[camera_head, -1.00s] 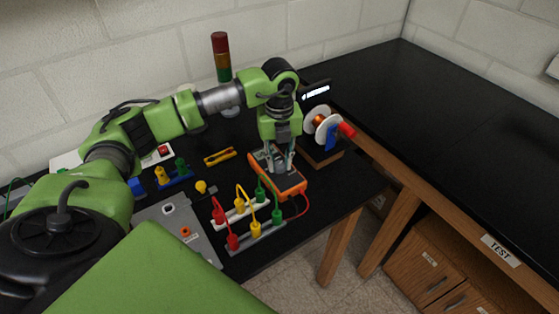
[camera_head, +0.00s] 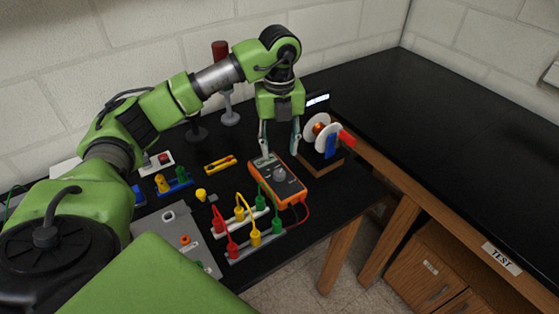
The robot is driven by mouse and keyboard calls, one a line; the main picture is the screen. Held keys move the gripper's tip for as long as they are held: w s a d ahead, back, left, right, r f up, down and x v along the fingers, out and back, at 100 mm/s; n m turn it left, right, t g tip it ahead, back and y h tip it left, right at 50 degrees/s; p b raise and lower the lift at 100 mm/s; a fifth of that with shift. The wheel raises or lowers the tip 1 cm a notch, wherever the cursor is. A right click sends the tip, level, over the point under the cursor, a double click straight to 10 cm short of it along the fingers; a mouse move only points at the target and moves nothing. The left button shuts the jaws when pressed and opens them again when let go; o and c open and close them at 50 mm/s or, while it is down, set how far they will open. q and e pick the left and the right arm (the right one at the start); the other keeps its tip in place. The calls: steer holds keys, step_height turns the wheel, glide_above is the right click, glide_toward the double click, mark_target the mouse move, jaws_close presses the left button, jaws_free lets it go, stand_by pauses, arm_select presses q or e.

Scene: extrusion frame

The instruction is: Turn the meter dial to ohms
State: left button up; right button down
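The orange multimeter (camera_head: 291,190) lies on the black table near its front right edge, with a small display at its far left end. Its round grey dial (camera_head: 280,174) shows in the middle of its face. I cannot read the dial's setting. My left gripper (camera_head: 279,153) is open, pointing down above the far part of the meter. Its fingers are spread apart, nothing is between them, and they look clear of the dial. My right gripper is not in view.
Red, yellow and green plugs on strips (camera_head: 257,236) stand just in front of the meter, with a red lead running to it. A spool on a wooden stand (camera_head: 322,163) is close on the right. A grey panel (camera_head: 190,255) lies at left.

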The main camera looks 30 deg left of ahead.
arm_select(q)
step_height(320, 180, up, 4)
steer(key=shift+f, duration=0.25)
stand_by(0.5)
